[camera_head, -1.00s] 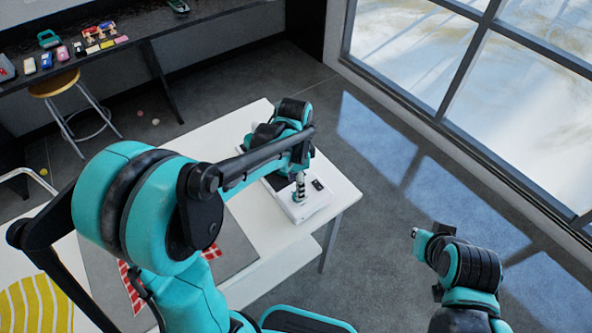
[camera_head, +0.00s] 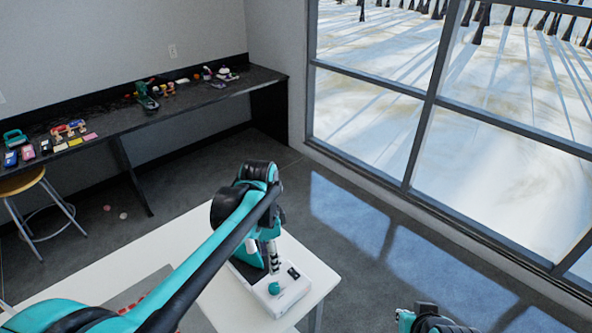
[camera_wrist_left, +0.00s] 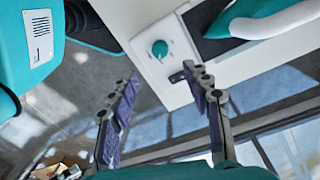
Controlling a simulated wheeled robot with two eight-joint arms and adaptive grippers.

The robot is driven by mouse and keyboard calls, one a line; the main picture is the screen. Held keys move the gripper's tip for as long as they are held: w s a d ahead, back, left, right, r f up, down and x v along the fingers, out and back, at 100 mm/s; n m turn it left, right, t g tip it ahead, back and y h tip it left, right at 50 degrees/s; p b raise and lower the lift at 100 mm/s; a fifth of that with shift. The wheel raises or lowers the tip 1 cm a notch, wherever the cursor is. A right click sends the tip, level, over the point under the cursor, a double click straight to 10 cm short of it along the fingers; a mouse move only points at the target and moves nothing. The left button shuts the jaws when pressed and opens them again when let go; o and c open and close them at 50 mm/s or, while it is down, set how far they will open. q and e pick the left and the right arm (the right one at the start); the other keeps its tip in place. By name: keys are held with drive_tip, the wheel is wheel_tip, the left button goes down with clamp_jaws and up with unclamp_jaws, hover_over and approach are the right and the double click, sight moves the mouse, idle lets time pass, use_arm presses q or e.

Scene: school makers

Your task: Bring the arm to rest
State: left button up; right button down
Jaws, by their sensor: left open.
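My left arm reaches in from the left in the head view and bends down over the white table (camera_head: 215,304). My left gripper (camera_head: 272,256) hangs above a white box with a teal knob (camera_head: 290,296). In the left wrist view the left gripper (camera_wrist_left: 165,82) has its two fingers spread apart with nothing between them. The white box (camera_wrist_left: 147,30) and its teal knob show beyond the fingertips. Only a piece of my right arm shows at the bottom right of the head view; its gripper is not visible.
A teal and white iron (camera_wrist_left: 272,20) lies on a dark pad beside the knob. A dark bench (camera_head: 180,108) with several small tools runs along the back wall. A stool (camera_head: 22,182) stands before it. Open floor (camera_head: 350,260) lies between table and window.

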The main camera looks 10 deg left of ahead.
use_arm(q)
drive_tip(key=s+a+f+n+t+b, duration=0.1)
drive_tip(key=s+a+n+t, duration=0.2)
drive_tip(key=s+n+t, duration=0.4)
drive_tip(key=s+n, duration=0.4)
drive_tip(key=shift+s+a+f+t+b, duration=0.2)
drive_tip(key=shift+f+t+b, duration=0.2)
